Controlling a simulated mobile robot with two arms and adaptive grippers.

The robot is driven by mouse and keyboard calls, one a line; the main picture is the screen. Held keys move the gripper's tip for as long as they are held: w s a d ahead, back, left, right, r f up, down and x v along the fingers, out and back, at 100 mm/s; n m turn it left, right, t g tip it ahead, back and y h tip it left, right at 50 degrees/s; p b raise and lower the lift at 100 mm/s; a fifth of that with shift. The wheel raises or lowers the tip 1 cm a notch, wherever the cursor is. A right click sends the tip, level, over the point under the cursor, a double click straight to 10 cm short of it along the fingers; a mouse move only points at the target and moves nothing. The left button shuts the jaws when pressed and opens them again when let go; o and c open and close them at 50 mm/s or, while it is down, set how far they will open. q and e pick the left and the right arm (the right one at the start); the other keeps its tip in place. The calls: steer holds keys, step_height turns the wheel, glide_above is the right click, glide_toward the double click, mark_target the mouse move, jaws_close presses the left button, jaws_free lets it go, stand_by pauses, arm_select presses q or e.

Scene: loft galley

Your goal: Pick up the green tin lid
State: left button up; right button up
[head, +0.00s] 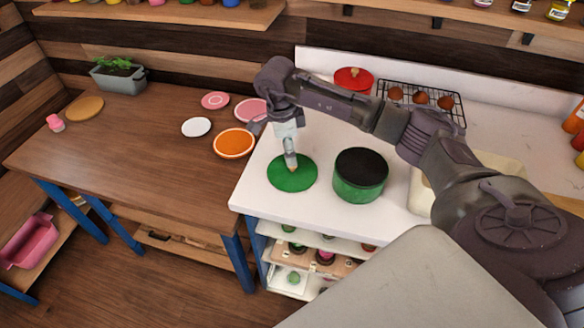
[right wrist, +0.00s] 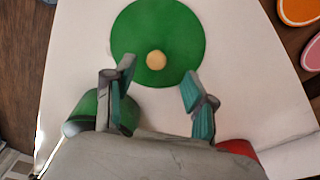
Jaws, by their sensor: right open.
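The green tin lid (head: 292,173) lies flat on the white counter, left of the green tin (head: 360,175), whose top is dark. In the right wrist view the lid (right wrist: 150,30) is a green disc with a small pale knob (right wrist: 155,60) at its middle. My right gripper (head: 291,162) is over the lid. Its two fingers (right wrist: 160,92) are open and apart, with the knob ahead of the gap between them. The head view does not show clearly whether the fingertips touch the lid. My left gripper is not in view.
The green tin stands close to the right of the lid. A red pot (head: 353,80) and a wire rack (head: 420,97) with brown round things are behind. An orange plate (head: 234,143) lies on the wooden table (head: 130,160) to the left. The counter's front edge is near the lid.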

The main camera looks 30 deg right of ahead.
mark_target(292, 168)
steer(key=f, duration=0.1)
steer(key=f+p, duration=0.1)
steer(key=f, duration=0.1)
steer(key=shift+s+d+f+p, duration=0.15)
steer(key=shift+s+f+p, duration=0.15)
steer(key=shift+s, duration=0.1)
steer(key=shift+w+f, duration=0.1)
steer(key=shift+f, duration=0.2)
jaws_close()
